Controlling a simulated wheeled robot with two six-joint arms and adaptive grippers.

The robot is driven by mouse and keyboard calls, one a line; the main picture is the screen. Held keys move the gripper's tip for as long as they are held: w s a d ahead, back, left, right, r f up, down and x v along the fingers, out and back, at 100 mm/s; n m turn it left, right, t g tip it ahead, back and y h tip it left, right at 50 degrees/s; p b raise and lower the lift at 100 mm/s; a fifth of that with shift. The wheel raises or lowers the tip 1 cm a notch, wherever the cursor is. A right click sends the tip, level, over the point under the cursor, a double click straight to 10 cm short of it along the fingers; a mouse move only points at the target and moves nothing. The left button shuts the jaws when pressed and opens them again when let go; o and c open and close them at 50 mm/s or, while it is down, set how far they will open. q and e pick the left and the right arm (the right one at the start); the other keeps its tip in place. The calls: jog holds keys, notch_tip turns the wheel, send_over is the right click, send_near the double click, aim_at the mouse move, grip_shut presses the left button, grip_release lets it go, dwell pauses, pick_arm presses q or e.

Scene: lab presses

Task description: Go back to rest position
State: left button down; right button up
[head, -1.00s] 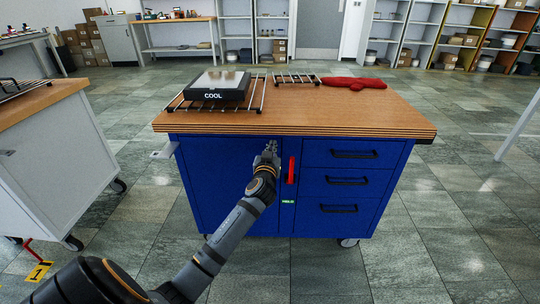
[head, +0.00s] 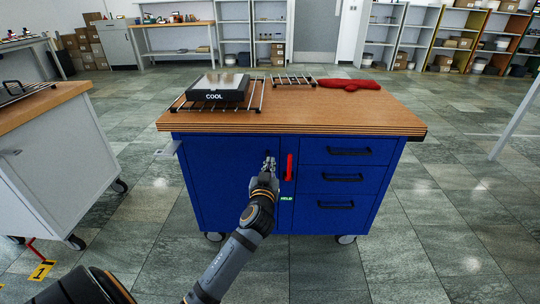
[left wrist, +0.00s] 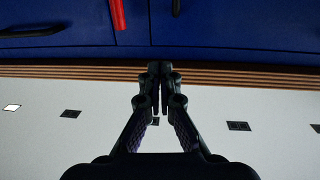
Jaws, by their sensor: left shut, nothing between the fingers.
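My left gripper (head: 268,162) is in front of the blue cabinet (head: 225,180), just left of its red handle (head: 289,167). Its fingers are shut with nothing between them. In the left wrist view the closed fingertips (left wrist: 153,75) show against the wooden top's edge (left wrist: 230,77) and a pale background. The red handle (left wrist: 118,14) shows there at the top, and I cannot tell whether the fingers touch anything. My right gripper is not in view.
On the cabinet's wooden top (head: 320,108) are a black "COOL" plate (head: 217,92) on a wire rack, a smaller rack (head: 293,80) and a red cloth-like item (head: 346,85). A white cabinet (head: 50,170) stands at the left. The tiled floor at right is clear.

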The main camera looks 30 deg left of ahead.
pick_arm(q)
jog(key=shift+v, duration=1.15)
jog(key=shift+d, duration=0.1)
